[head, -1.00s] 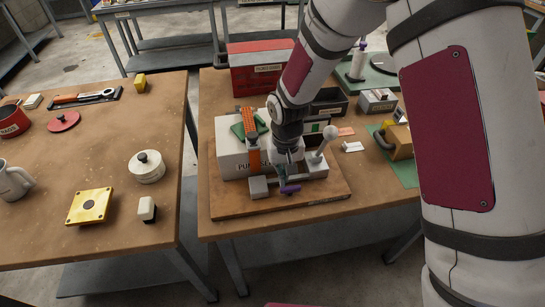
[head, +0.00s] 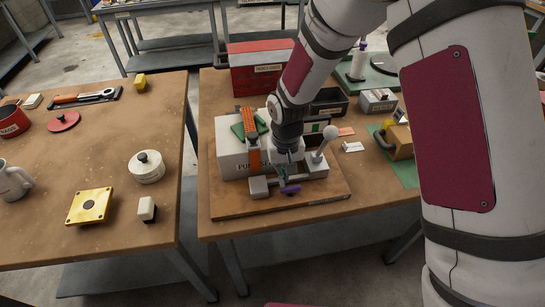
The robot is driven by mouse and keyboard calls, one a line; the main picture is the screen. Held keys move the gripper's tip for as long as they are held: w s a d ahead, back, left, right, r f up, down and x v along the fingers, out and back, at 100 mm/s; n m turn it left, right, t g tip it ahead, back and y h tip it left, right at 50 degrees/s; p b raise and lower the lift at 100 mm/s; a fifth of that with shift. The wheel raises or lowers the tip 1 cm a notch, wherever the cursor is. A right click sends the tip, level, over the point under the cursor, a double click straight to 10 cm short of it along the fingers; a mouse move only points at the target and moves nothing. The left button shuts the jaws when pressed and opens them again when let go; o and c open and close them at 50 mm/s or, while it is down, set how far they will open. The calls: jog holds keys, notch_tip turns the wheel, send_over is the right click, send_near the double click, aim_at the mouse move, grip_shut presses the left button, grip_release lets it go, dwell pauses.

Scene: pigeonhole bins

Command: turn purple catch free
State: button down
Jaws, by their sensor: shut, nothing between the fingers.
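The purple catch (head: 290,190) is a small piece low on the front of a pale grey box (head: 231,160), just above a brown wooden board (head: 235,207). My gripper (head: 282,176) points down right at the catch, its fingers shut with nothing seen held. The fingertips are small and partly overlap the catch, so I cannot tell whether they touch it. My wrist hides part of the box front and its label.
A lever with a pale round knob (head: 330,132) stands close right of my gripper. An orange strip (head: 252,152) and a green piece lie over the box. A red box (head: 256,72) stands behind. A padlocked wooden block (head: 399,141) is at right. The board's front is clear.

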jog(key=shift+d+f, duration=0.3)
jog(key=shift+f, duration=0.35)
jog(key=shift+w+d, duration=0.2)
jog(key=shift+d, duration=0.05)
jog(key=shift+w+r, duration=0.1)
jog(key=shift+r, duration=0.4)
jog(key=shift+a+r+p, duration=0.2)
jog(key=shift+r+p, duration=0.85)
jog(key=shift+r, duration=1.6)
